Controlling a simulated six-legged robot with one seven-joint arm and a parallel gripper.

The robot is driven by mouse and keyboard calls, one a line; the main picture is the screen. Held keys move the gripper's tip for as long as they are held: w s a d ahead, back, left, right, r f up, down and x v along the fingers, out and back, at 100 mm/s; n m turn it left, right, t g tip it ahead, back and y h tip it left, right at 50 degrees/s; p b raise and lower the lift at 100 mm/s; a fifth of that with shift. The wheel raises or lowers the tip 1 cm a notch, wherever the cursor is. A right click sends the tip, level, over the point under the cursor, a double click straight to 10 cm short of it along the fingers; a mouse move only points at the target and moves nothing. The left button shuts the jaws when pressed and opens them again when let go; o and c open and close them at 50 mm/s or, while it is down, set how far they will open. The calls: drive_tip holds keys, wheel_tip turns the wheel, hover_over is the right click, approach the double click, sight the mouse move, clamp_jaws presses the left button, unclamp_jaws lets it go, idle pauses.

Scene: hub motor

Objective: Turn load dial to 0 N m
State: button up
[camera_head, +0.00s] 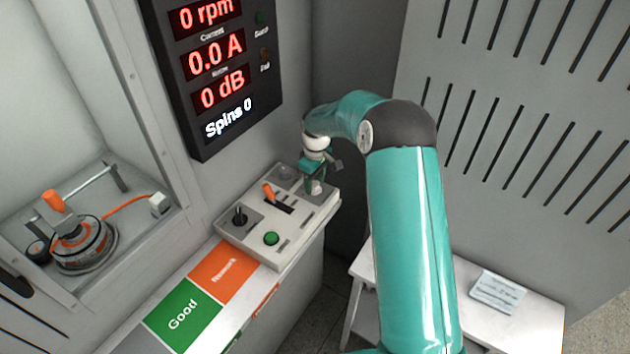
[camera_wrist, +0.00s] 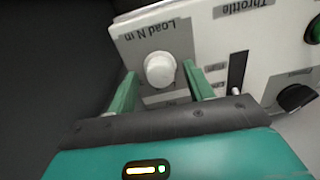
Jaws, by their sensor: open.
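The load dial (camera_wrist: 160,70) is a round white knob on a grey plate labelled "Load N m" in the wrist view. My gripper (camera_wrist: 165,88) is open, with one green finger to each side of the dial. I cannot tell whether the fingers touch it. The dial's pointer and setting cannot be read. In the head view my gripper (camera_head: 314,178) is over the far right end of the control box (camera_head: 300,222), and it hides most of the dial.
A display (camera_head: 213,60) reads 0 rpm, 0.0 A, 0 dB and Spins 0. A hub motor (camera_head: 82,240) sits in the left bay. A white side table (camera_head: 530,318) stands at right.

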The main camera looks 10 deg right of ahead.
sight(316, 183)
wheel_tip(316, 183, up, 14)
drive_tip(key=shift+w+d+f, duration=0.15)
drive_tip(key=shift+f, duration=0.05)
idle(0.6)
